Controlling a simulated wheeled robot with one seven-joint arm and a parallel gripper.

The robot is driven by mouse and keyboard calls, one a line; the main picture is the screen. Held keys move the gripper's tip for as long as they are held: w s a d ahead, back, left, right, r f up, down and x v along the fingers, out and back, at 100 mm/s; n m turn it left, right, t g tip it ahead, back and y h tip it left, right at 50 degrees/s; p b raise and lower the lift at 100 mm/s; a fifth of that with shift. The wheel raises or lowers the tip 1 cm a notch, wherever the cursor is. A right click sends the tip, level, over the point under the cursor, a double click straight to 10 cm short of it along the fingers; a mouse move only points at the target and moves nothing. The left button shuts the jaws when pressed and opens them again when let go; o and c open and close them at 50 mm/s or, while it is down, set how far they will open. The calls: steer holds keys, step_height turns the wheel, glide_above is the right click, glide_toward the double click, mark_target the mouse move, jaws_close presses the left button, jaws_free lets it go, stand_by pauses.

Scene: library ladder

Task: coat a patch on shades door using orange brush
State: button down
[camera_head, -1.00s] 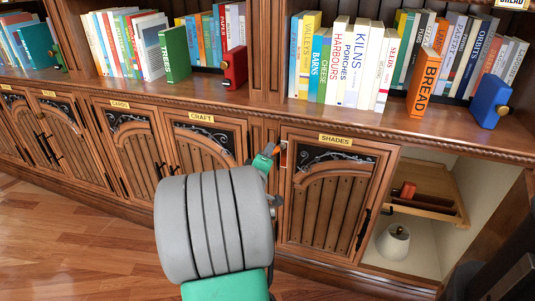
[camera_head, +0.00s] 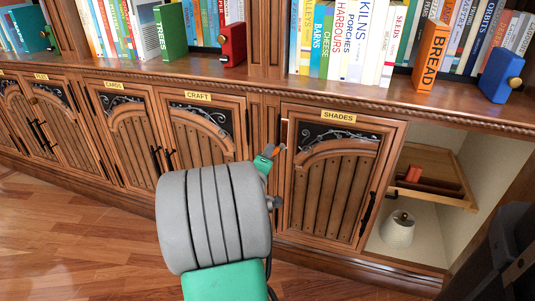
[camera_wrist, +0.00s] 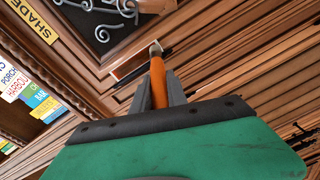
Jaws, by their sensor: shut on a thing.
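The shades door (camera_head: 330,190) is a closed wooden cabinet door with a "SHADES" label (camera_head: 338,117). A small pale patch (camera_head: 284,131) shows at its upper left edge; in the wrist view the pale-edged patch (camera_wrist: 128,67) lies on the wood. My gripper (camera_head: 274,155) is beside the door's left edge, just below the patch. In the wrist view my gripper (camera_wrist: 160,95) is shut on the orange brush (camera_wrist: 158,78). The brush tip overlaps the patch's right end in that view; I cannot tell whether it touches. The brush is hard to make out in the head view.
Right of the door is an open compartment with a wooden tray (camera_head: 440,195) and a white lampshade (camera_head: 398,230). Above runs a shelf of books, with an orange "BREAD" book (camera_head: 430,57) and blue block (camera_head: 501,75). The wooden floor (camera_head: 80,240) at left is clear.

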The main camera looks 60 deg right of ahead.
steer(key=shift+r, duration=0.1)
steer(key=shift+w+b+v, duration=0.1)
steer(key=shift+b+v, duration=0.3)
steer(key=shift+v, duration=1.1)
steer(key=shift+w+b+v, duration=0.15)
steer(key=shift+b+v, duration=0.2)
steer(key=shift+v, duration=1.1)
steer(key=shift+a, duration=0.2)
steer(key=shift+b+v, duration=0.4)
steer(key=shift+v, duration=1)
steer(key=shift+w, duration=0.1)
